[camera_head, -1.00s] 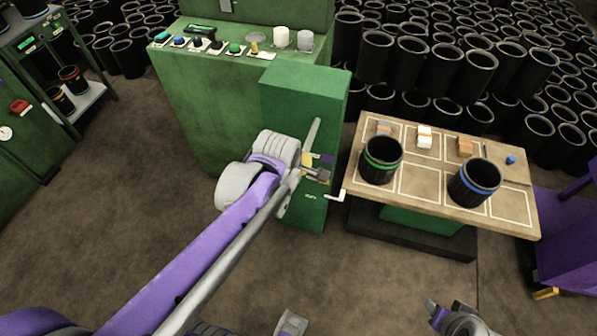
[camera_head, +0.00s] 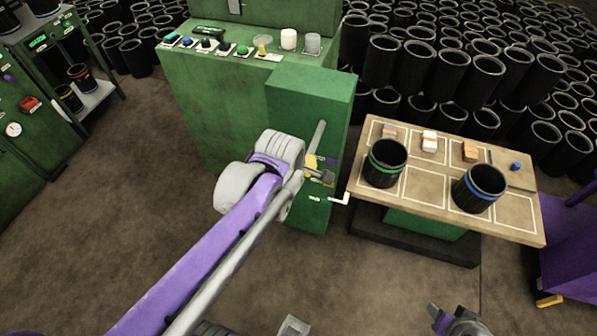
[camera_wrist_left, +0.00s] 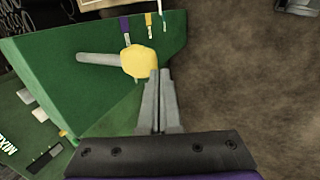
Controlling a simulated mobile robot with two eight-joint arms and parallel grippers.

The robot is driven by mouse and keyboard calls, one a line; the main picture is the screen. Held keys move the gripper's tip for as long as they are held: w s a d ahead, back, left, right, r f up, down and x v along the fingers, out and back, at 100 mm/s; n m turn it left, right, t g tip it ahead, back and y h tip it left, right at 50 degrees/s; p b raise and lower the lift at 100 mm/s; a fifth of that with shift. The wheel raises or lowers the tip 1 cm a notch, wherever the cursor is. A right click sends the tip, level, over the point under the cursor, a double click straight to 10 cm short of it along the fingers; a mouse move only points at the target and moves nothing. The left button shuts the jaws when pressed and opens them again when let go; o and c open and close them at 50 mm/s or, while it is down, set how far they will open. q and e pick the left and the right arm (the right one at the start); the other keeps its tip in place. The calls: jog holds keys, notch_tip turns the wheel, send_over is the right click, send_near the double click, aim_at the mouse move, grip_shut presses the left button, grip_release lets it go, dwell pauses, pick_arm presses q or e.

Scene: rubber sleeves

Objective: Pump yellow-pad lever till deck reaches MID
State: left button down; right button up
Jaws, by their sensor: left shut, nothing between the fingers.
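The lever with its yellow pad shows in the left wrist view: a grey rod ends in the yellow pad (camera_wrist_left: 139,61), on the green machine's side. In the head view the grey rod (camera_head: 318,136) rises beside the yellow pad (camera_head: 310,162). My left gripper (camera_wrist_left: 160,72) is shut and empty, with its fingertips close beside the pad; I cannot tell whether they touch it. In the head view the left gripper (camera_head: 326,176) is partly hidden by its wrist. The deck (camera_head: 422,190) is a wooden board with outlined cells. My right gripper (camera_head: 452,318) shows at the bottom edge; its jaws are unclear.
On the deck stand a green-banded sleeve (camera_head: 385,164) and a blue-banded sleeve (camera_head: 478,188), with small blocks behind. Many black sleeves fill the back.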

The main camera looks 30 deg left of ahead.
aim_at(307, 162)
dwell(0.3)
pick_arm(q)
jog(key=w+r+g+b, duration=0.1)
jog(key=w+r, duration=0.1)
jog(key=w+a+r+g, duration=0.1)
jog(key=w+r, duration=0.2)
jog(key=shift+r+b, duration=0.1)
jog(key=shift+b, duration=0.25)
notch_tip(307, 162, up, 7)
jog(key=w+g+h+b, duration=0.1)
jog(key=w+g, duration=0.1)
jog(key=g, duration=0.1)
jog(key=shift+a+b, duration=0.3)
jog(key=shift+a, duration=0.05)
notch_tip(307, 162, down, 14)
jog(key=shift+r+b, duration=0.1)
jog(key=shift+b, duration=0.7)
